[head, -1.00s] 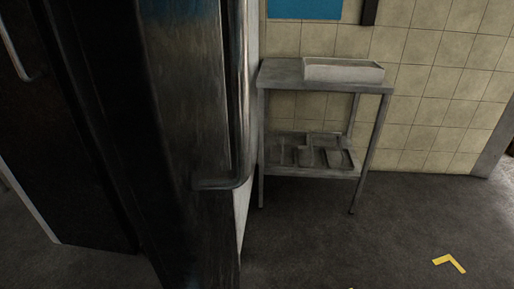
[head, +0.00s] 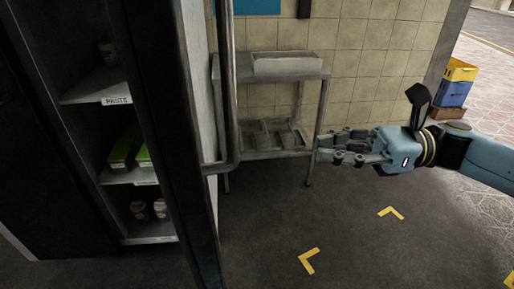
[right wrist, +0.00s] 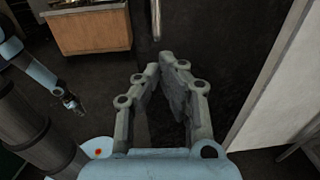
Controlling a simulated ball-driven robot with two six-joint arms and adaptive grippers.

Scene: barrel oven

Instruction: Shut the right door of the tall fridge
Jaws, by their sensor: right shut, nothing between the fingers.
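The fridge's right door (head: 180,150) stands open in the head view, seen nearly edge-on. Its long metal bar handle (head: 231,95) runs down the right side and bends in at the bottom. Left of the door the fridge interior shows, with shelves (head: 95,88) and a "PASTE" label. My right gripper (head: 325,148) is right of the handle in the picture, its fingers pointing left, apart from the handle. In the right wrist view its fingertips (right wrist: 161,62) are together and empty. My left gripper is not in the head view.
A metal side table (head: 320,74) with a tray on top stands against the tiled wall behind the door. Stacked crates (head: 455,85) are at the far right. The dark floor with yellow corner marks (head: 308,260) is open in front.

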